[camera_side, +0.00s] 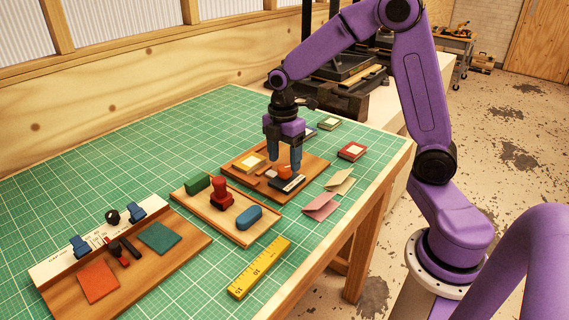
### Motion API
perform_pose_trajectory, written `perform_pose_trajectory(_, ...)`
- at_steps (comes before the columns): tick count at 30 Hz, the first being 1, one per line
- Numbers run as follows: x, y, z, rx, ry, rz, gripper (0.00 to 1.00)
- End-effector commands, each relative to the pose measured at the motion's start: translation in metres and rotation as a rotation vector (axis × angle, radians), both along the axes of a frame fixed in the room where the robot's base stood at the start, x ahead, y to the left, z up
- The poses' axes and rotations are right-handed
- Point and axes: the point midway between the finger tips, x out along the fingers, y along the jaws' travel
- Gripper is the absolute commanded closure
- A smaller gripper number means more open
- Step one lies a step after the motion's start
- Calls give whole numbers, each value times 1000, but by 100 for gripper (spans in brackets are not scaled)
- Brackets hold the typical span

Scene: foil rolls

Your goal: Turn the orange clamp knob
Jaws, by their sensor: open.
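The orange clamp knob (284,171) is a small orange piece on the wooden board (240,150) right of the picture's middle. It sits by a dark bar with a pale stripe (289,184). My gripper (283,165) points down over this board with blue fingers. The fingers are apart, with the orange knob showing low between them. I cannot tell whether either finger touches the knob. The fingers partly cover the board behind them.
A wooden tray (237,234) holds a green block, a red stamp-like piece and a blue block. A board with orange and teal pads (175,258) lies front left. A yellow ruler (259,267), folded cards (321,206) and a red box (352,151) lie nearby. Green mat is free at the left.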

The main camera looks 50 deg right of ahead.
Motion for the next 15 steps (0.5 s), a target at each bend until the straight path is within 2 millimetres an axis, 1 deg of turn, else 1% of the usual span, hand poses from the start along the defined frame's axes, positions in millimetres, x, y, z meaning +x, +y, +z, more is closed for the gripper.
perform_pose_trajectory(1,-1,0,-8,-1,4,0,35)
perform_pose_trajectory(6,-1,0,-21,0,1,0,35)
perform_pose_trajectory(15,-1,0,-24,0,-1,0,35)
